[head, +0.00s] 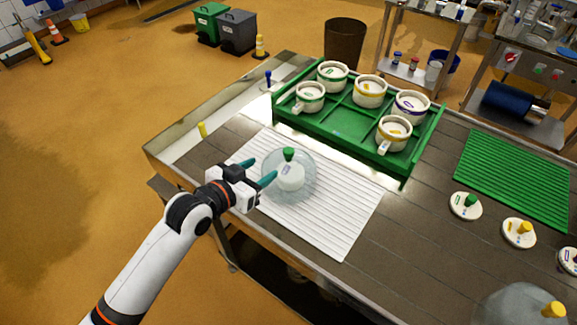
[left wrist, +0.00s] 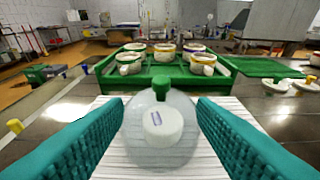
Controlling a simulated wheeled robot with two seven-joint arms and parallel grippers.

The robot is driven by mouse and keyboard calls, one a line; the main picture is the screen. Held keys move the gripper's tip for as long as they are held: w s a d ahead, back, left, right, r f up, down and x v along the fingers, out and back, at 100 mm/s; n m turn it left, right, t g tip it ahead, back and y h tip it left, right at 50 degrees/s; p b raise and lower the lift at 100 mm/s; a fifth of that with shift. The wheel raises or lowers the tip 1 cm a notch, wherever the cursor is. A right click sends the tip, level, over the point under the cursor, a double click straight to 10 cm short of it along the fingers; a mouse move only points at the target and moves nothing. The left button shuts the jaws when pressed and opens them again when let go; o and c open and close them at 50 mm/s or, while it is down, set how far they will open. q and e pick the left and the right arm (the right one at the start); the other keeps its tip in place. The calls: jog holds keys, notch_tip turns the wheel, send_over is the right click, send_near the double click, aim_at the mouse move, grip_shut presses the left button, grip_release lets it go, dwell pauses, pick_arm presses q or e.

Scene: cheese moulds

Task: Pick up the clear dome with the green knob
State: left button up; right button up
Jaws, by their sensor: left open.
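The clear dome (head: 308,163) with its green knob (head: 288,154) stands upright on the white ribbed mat (head: 335,225). A white round cheese with a small label shows through it. In the left wrist view the dome (left wrist: 182,112) is straight ahead, between the two teal fingers. My left gripper (head: 262,171) is open and empty, at the dome's left side, its fingers pointing toward the knob. I cannot tell whether a finger touches the dome. My right gripper is not in view.
Behind the mat is a green tray (head: 347,141) with several white moulds. At right are a green mat (head: 520,175), several knobbed lids, such as one with a green knob (head: 466,206), and another clear dome with a yellow knob (head: 512,305). The mat's front right is clear.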

aim_at(285, 153)
pick_arm(q)
jog(key=x, duration=0.2)
jog(key=p+x, duration=0.1)
jog(key=x, duration=0.1)
jog(key=r+x, duration=0.1)
jog(key=x, duration=0.1)
jog(key=shift+w+d, duration=0.2)
jog(key=shift+w+d+f, duration=0.15)
jog(key=shift+w, duration=0.1)
jog(key=shift+w+d+f+p, duration=0.25)
jog(key=shift+w+p, duration=0.1)
jog(key=shift+p, duration=0.2)
jog(key=shift+p+x, duration=0.45)
jog(key=shift+x, duration=1.75)
jog(key=shift+s+f, duration=0.1)
grip_shut()
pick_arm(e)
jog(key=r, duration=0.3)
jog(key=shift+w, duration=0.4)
